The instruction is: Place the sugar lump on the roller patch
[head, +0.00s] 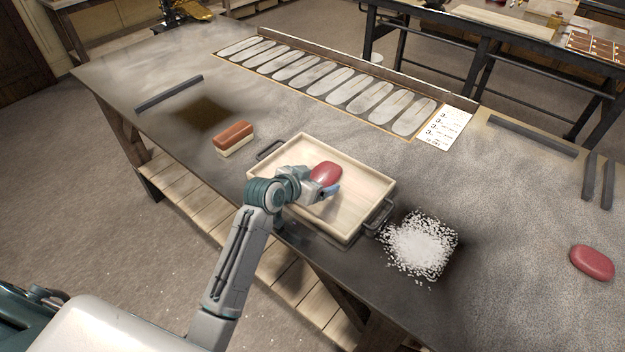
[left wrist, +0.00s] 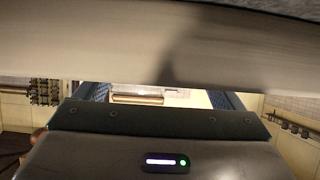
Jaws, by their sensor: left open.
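A heap of white, sugar-like grains (head: 420,243) lies loose on a dark square area right of the tray. I cannot pick out a single sugar lump. No patch is clearly marked as the roller patch; a dark brown patch (head: 203,113) lies on the left of the table. My left gripper (head: 328,191) is open over the wooden tray (head: 352,207), close beside a smooth red rounded block (head: 325,173). I cannot tell whether they touch. In the left wrist view a pale surface fills the top, and the gripper's dark body (left wrist: 160,140) hides most below. My right gripper is not in view.
A red-and-cream block (head: 233,139) stands left of the tray. Another red rounded block (head: 592,262) lies at far right. Dark bars (head: 169,94) lie on the table. A board with several pale ovals (head: 325,82) and a printed card (head: 444,129) lie at the back.

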